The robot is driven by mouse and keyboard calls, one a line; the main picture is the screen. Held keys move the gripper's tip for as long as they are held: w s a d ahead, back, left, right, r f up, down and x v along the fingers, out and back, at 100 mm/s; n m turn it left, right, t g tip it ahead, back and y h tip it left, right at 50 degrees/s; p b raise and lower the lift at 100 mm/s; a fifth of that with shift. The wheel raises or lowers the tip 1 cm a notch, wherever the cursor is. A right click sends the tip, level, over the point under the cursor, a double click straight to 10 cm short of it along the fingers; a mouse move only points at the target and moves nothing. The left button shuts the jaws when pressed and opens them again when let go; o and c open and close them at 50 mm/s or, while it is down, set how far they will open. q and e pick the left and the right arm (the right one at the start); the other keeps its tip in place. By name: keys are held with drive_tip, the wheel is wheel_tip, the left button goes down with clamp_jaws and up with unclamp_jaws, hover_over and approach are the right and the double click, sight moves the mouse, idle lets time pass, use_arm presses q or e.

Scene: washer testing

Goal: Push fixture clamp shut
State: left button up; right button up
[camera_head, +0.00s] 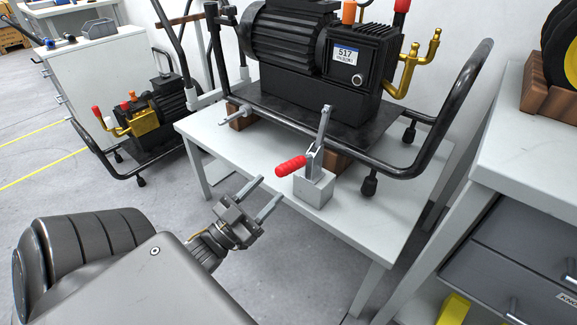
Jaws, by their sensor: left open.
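The fixture clamp (314,178) stands on the front part of the white table (229,150). It has a grey block base, an upright metal arm and a red handle (291,166) sticking out to the left. My left gripper (259,195) is open and empty, with its two fingers apart. It is in front of and to the left of the clamp, and its fingertips point toward the red handle without visibly touching it. My right gripper does not show.
A black pump (318,48) labelled 517 sits in a black tube frame (455,105) behind the clamp. Another pump (152,113) is at the left. A drawer cabinet (520,245) stands close at the right.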

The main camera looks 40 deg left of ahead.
sight(289, 168)
use_arm(q)
drive_tip(key=x, duration=0.8)
drive_tip(key=shift+w+r, duration=0.1)
drive_tip(key=shift+w, duration=0.05)
clamp_jaws()
